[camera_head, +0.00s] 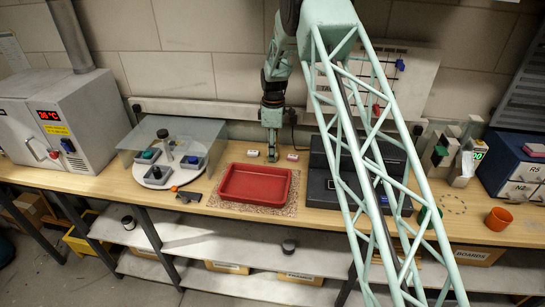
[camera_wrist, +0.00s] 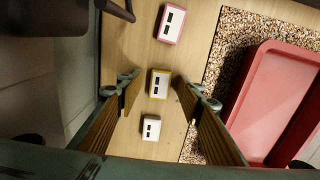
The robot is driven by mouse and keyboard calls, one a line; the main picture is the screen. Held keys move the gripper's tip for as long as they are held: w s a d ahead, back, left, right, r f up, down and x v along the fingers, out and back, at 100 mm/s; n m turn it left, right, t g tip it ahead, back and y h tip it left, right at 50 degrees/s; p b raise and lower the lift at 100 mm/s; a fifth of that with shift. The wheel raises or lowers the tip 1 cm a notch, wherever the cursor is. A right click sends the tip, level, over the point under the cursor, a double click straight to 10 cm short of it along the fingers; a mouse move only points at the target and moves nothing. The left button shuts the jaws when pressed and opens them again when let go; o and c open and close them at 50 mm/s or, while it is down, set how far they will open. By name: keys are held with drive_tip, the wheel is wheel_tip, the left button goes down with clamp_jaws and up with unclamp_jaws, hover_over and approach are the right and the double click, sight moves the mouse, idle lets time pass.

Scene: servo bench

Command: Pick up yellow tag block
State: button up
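The yellow tag block (camera_wrist: 160,84), a small white block with a yellow edge and dark marks on top, lies on the wooden bench in the wrist view. My gripper (camera_wrist: 156,80) is open, its two brown-padded fingers on either side of the block in the picture. A gap shows between each finger and the block, and I cannot tell how far above the bench the tips are. In the head view my gripper (camera_head: 271,157) points down at the bench behind the red tray, and I cannot make out the yellow block there.
A pink-edged block (camera_wrist: 170,23) and a white block (camera_wrist: 151,128) lie in line with the yellow one. The red tray (camera_head: 256,203) sits on a speckled mat (camera_wrist: 222,70). A turntable under a clear cover (camera_head: 178,130) is left; a black case (camera_head: 325,182) is right.

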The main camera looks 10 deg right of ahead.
drive_tip(key=shift+c, duration=0.4)
drive_tip(key=c, duration=0.7)
drive_tip(key=shift+r, duration=0.2)
wheel_tip(320, 180, up, 10)
drive_tip(key=shift+f, duration=0.15)
idle(0.4)
idle(0.5)
